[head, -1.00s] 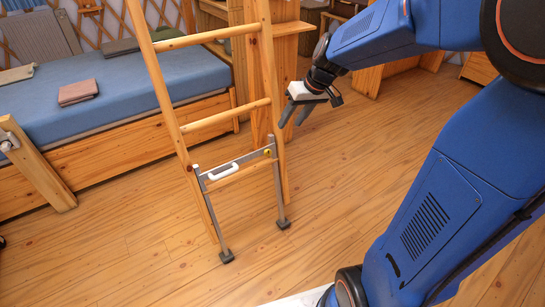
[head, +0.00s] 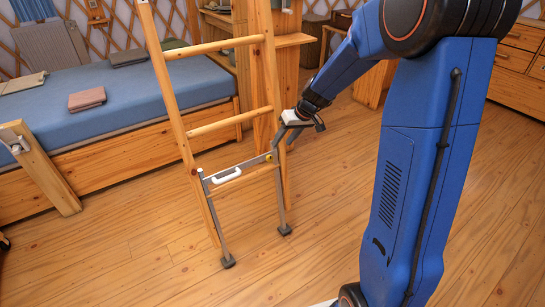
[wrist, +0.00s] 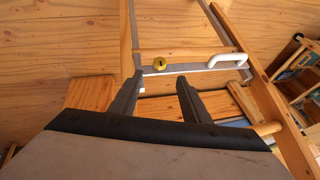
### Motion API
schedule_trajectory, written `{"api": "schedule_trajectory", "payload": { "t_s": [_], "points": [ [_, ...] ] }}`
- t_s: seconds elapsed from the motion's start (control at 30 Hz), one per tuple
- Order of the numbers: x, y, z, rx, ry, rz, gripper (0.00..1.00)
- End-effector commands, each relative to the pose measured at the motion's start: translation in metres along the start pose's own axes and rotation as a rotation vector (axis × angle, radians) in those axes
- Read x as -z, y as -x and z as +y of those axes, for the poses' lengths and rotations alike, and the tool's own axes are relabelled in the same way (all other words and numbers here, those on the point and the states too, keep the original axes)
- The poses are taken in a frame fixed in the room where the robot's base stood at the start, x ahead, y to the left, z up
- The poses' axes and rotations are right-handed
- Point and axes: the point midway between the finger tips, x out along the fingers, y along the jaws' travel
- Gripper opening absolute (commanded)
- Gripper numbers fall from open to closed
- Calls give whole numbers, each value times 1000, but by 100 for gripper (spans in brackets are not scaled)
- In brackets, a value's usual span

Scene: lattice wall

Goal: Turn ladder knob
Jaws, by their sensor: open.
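The wooden ladder (head: 182,120) stands upright in front of the bed, with a grey metal frame on its lower part. My gripper (head: 283,141) is close to the knob, at the ladder's right rail. In the wrist view my gripper (wrist: 160,80) is open with nothing between the fingers.
A bed with a blue mattress (head: 130,104) is behind and left of the ladder. A wooden post (head: 40,172) leans at the far left. A wooden desk (head: 297,40) and a drawer cabinet (head: 522,58) stand farther back. The floor (head: 140,245) in front of the ladder is clear.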

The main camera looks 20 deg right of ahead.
Motion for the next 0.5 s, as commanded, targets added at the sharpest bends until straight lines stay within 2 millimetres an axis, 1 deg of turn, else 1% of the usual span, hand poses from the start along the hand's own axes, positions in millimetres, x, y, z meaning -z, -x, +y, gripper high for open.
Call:
{"api": "schedule_trajectory", "payload": {
  "t_s": [0.03,0.1,0.3,0.5],
  "points": [
    [0,-10,0,1,-1,-3,43],
    [-1,-23,0,1,0,-3,43],
    [-1,-58,0,1,-1,-3,43],
    [0,-89,0,0,1,-2,43]
  ]
}}
